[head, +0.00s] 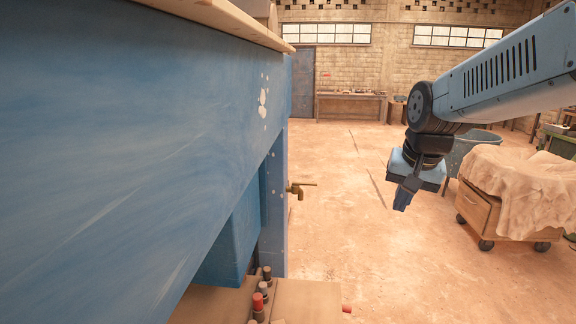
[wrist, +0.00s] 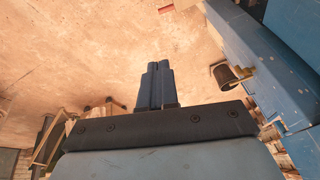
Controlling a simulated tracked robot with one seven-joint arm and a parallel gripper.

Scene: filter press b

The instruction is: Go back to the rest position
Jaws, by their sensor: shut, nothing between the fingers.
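My gripper (head: 402,200) hangs below the end of my arm, right of the middle in the head view. It points down over open floor and touches nothing. In the wrist view my gripper (wrist: 158,68) shows its two dark fingers side by side, pressed together with nothing between them. My arm comes in from the upper right of the head view, bent at the wrist.
A large blue machine (head: 120,150) fills the left, with a brass tap (head: 298,188) on its side. A wheeled wooden cart (head: 485,212) under a cloth (head: 525,180) stands right of my gripper, near a grey tub (head: 465,148). The middle floor (head: 350,240) is clear.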

